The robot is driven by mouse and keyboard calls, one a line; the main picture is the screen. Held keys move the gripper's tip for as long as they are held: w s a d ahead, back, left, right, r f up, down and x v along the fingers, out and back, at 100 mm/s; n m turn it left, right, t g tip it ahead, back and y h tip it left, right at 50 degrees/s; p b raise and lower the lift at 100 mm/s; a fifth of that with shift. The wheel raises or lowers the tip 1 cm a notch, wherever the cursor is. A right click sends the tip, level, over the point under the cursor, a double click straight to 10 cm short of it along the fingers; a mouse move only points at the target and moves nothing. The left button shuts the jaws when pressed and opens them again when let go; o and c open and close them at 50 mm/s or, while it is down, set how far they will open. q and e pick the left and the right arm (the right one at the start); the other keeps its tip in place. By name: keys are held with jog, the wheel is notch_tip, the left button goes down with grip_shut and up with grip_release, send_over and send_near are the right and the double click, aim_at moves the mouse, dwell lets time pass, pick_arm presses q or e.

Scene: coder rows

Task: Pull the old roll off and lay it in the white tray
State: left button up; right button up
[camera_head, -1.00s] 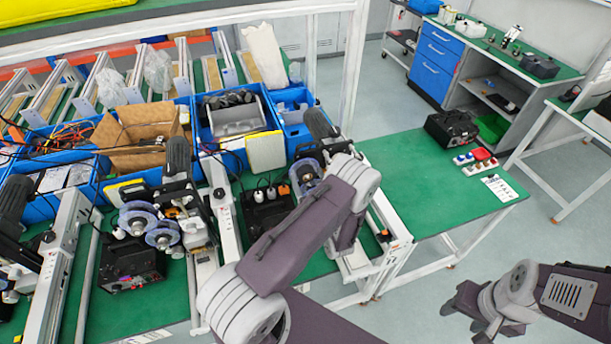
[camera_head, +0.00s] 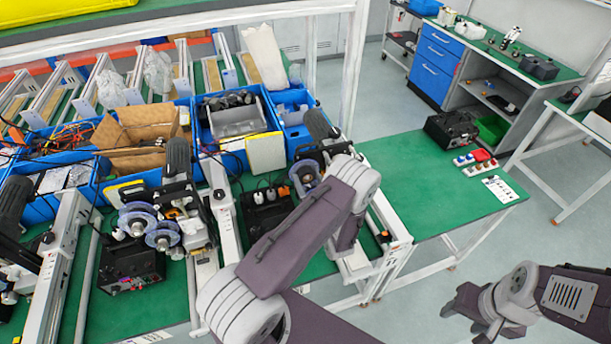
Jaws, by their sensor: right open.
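Blue-rimmed rolls sit on the coder machines. Two, an upper roll (camera_head: 137,217) and a lower roll (camera_head: 163,235), are on the coder at the left. Another roll (camera_head: 304,178) is on the coder beside my left arm, partly hidden behind that arm. I cannot tell which roll is the old one. My left arm reaches up from the bottom middle to this coder, and its own links hide the gripper's fingers. My right gripper (camera_head: 466,312) is open and empty at the lower right, over the floor, away from the benches. I cannot clearly make out the white tray.
Blue bins (camera_head: 200,130) and a cardboard box (camera_head: 140,138) stand behind the coders. A green bench top (camera_head: 410,185) at the right has free room in its middle. A black case (camera_head: 450,130) and several small coloured parts (camera_head: 478,162) lie near its far edge.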

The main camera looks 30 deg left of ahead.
pick_arm(q)
jog(key=shift+v, duration=2.75)
jog(key=v, duration=0.3)
